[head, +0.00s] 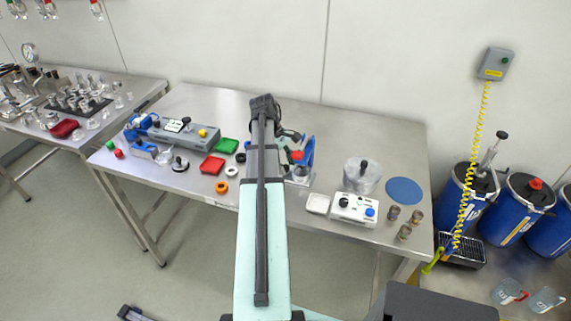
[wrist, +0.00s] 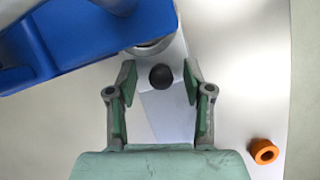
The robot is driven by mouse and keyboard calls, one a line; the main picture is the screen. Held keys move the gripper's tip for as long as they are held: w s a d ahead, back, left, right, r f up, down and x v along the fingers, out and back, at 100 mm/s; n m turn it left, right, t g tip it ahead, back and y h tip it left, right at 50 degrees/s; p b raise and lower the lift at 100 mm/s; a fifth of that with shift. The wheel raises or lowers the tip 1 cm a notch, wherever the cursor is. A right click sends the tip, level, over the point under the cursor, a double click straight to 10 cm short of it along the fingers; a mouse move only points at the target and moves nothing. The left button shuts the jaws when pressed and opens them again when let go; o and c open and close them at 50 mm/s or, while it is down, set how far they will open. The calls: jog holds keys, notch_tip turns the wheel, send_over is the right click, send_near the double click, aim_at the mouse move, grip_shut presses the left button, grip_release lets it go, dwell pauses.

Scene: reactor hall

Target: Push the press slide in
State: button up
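The blue press (head: 307,152) stands right of my arm in the head view, on a light base (head: 299,179), with a red part near it. In the wrist view its blue body (wrist: 75,32) fills the upper left. A round black knob (wrist: 161,77), apparently on the press slide, sits over a pale grey plate (wrist: 168,115). My gripper (wrist: 159,75) is open, one finger on each side of the knob, with gaps visible on both sides. Whether its height matches the knob is unclear. In the head view my arm largely hides the gripper (head: 288,136) and the slide.
An orange ring (wrist: 264,151) lies at the lower right in the wrist view. A white control box (head: 353,208) and a clear vessel (head: 362,177) stand to the right.

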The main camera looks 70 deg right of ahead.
jog(key=v, duration=0.7)
jog(key=shift+r, duration=0.25)
jog(key=shift+w, duration=0.2)
